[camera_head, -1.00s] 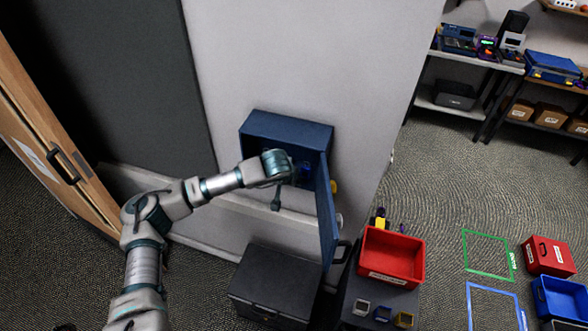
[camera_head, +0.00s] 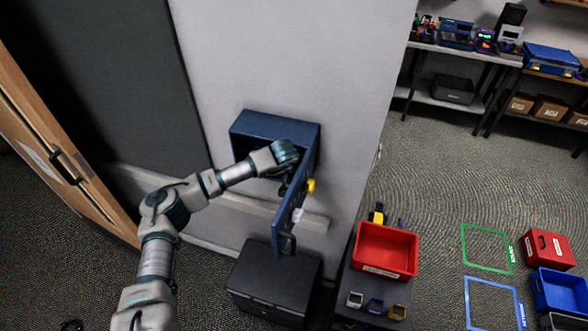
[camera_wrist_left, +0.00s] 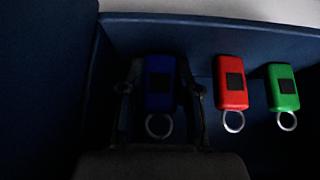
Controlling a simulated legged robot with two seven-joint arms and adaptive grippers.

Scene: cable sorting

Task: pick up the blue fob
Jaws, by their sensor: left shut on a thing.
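The blue fob (camera_wrist_left: 160,76) hangs in the wall cabinet with a metal ring at its lower end, seen in the left wrist view. My left gripper (camera_wrist_left: 161,92) has one finger on each side of it and is shut on it. In the head view my left gripper (camera_head: 286,184) is inside the open front of the blue cabinet (camera_head: 262,122), partly hidden by my wrist and the door. The fob cannot be made out there. My right gripper is in neither view.
A red fob (camera_wrist_left: 231,85) and a green fob (camera_wrist_left: 283,88) hang just right of the blue one. The cabinet door (camera_head: 290,212) stands open close to my wrist. A black box (camera_head: 275,277) sits below, and a red bin (camera_head: 385,250) stands to the right.

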